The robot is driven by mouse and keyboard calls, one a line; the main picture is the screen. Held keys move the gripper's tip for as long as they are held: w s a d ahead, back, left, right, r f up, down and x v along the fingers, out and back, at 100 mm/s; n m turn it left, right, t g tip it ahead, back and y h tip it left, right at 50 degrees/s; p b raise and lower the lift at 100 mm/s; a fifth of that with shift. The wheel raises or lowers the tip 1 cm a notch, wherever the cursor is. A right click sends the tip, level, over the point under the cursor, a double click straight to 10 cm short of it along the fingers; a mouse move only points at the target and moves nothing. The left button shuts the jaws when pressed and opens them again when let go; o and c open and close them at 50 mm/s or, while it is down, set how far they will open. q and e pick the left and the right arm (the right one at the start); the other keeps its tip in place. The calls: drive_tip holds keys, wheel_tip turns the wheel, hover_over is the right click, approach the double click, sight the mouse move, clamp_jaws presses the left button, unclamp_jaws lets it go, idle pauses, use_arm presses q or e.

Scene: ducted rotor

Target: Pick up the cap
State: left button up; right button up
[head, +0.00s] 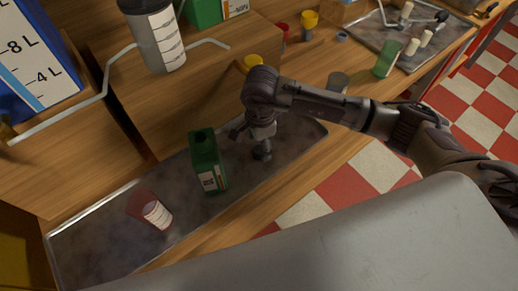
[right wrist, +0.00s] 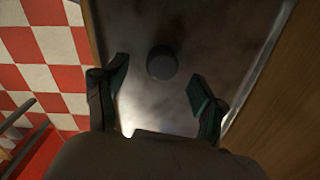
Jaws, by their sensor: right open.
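The cap is a small dark round piece (right wrist: 161,62) lying on the metal tray (right wrist: 210,25). In the head view it shows as a dark piece (head: 262,151) on the tray (head: 95,258), just below my right gripper (head: 254,134). In the right wrist view my right gripper (right wrist: 160,92) is open and empty. Its two fingers are spread wide, and the cap appears between and beyond their tips, apart from both. My left gripper is in neither view.
A green cup (head: 387,58) is at upper right.

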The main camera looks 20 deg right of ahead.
sight(260, 149)
wheel_tip(260, 149, down, 3)
drive_tip(key=shift+w+f, duration=0.15)
drive_tip(key=shift+c, duration=0.2)
drive_tip(key=c, duration=0.9)
drive_tip(key=shift+o, duration=0.2)
